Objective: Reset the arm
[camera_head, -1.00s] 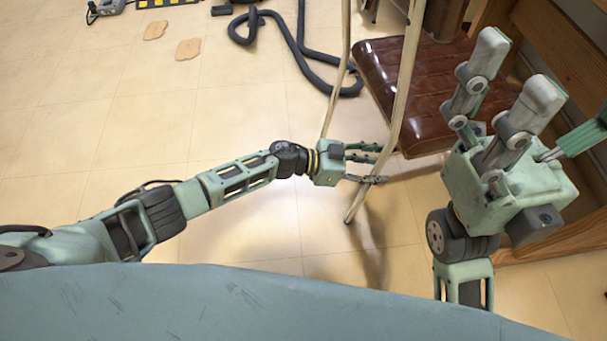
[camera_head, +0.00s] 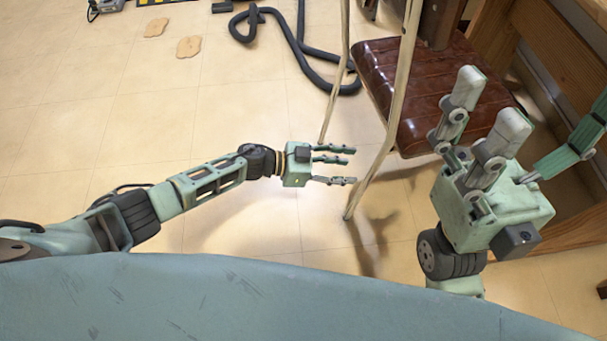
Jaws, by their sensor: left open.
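My left arm reaches in from the left, and its green gripper (camera_head: 335,166) is open and empty. Its fingers point right, beside the light chair leg (camera_head: 385,165) and apart from it as far as I can see. My right gripper (camera_head: 525,130) is large at the right, with its fingers spread upward and to the right. I see nothing between its fingers.
A chair with a brown leather seat (camera_head: 425,95) stands behind the grippers, its pale legs near my left gripper. A wooden piece of furniture (camera_head: 550,60) is at the right. A dark hose (camera_head: 300,50) lies on the tiled floor, with flat tan pieces (camera_head: 189,46) farther left.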

